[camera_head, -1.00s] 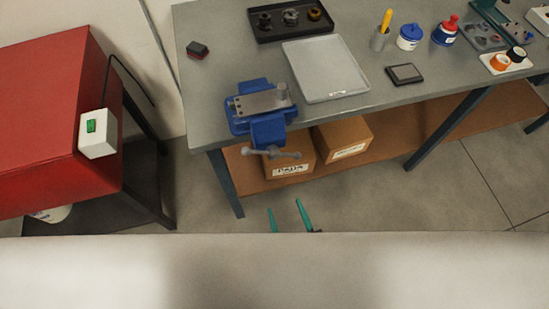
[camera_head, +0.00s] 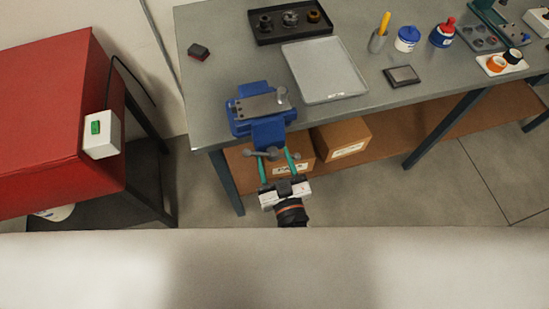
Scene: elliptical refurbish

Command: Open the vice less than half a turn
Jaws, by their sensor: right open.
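The blue vice (camera_head: 262,110) is fixed at the left front corner of the grey workbench (camera_head: 215,75). A grey plate lies on its top. Its grey handle bar (camera_head: 252,153) sits at the front below the bench edge and lies roughly level. My right gripper (camera_head: 274,158) has two green fingers. They point up at the handle and are spread to either side of the screw's middle, with nothing clearly gripped. I cannot tell whether they touch the bar. My left gripper is not in view.
Cardboard boxes (camera_head: 340,138) stand on the wooden shelf (camera_head: 410,125) under the bench. A grey tray (camera_head: 325,70) and a black parts tray (camera_head: 290,36) lie behind the vice. A red cabinet (camera_head: 50,120) with a white switch box (camera_head: 101,135) stands at the left. Floor in front is free.

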